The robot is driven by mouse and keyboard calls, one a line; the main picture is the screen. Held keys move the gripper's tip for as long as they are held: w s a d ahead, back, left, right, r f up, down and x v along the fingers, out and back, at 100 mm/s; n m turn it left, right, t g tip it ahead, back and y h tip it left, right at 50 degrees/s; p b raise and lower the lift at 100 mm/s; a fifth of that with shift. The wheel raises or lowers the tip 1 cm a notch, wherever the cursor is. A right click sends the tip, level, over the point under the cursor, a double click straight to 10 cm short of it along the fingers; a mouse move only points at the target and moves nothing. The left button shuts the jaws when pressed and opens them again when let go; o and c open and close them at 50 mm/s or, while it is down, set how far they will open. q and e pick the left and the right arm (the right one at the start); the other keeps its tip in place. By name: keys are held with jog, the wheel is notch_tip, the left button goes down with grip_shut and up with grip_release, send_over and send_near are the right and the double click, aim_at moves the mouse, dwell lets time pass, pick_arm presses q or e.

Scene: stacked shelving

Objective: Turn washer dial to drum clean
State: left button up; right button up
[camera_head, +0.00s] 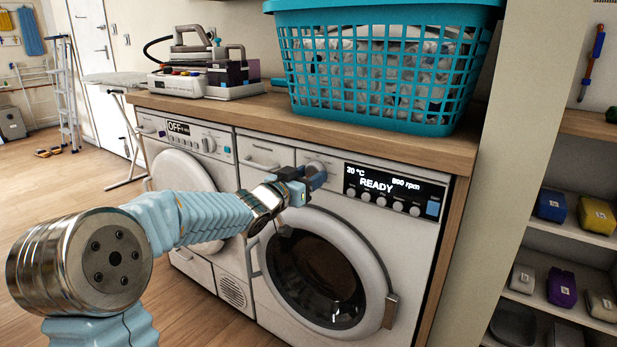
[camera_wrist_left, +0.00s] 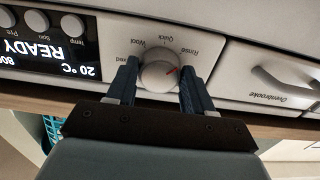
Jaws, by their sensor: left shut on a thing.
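The right-hand washer (camera_head: 330,250) has a black display (camera_head: 395,190) that reads READY, 20 °C and 800 rpm. Its round grey dial (camera_wrist_left: 160,76) sits left of the display and is mostly hidden by my gripper in the head view. My left gripper (camera_head: 308,180) is at the dial. In the upside-down left wrist view, the two fingers of the gripper (camera_wrist_left: 158,82) stand on either side of the dial, shut on it. A red mark on the dial points toward the picture's right. Labels such as Rinse, Quick and Wool surround it; a drum clean label is not readable. My right gripper is out of view.
A second machine (camera_head: 185,160) with an OFF display stands to the left. A teal laundry basket (camera_head: 375,75) and an iron station (camera_head: 200,75) sit on the wooden counter (camera_head: 270,120) above. Shelves with small boxes (camera_head: 551,205) are at the right.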

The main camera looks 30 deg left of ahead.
pick_arm(q)
jog(key=shift+f+m+b, duration=0.1)
jog(key=shift+m+b, duration=0.4)
jog(key=shift+m, duration=0.1)
jog(key=m+b, duration=0.4)
jog(key=m, duration=0.2)
jog(key=shift+a+m, duration=0.1)
jog(key=shift+m, duration=0.3)
jog(key=m+b, duration=0.2)
jog(key=m, duration=0.3)
jog(key=shift+m+b, duration=1)
jog(key=shift+m, duration=1.5)
jog(key=o, duration=1)
jog(key=shift+r, duration=0.2)
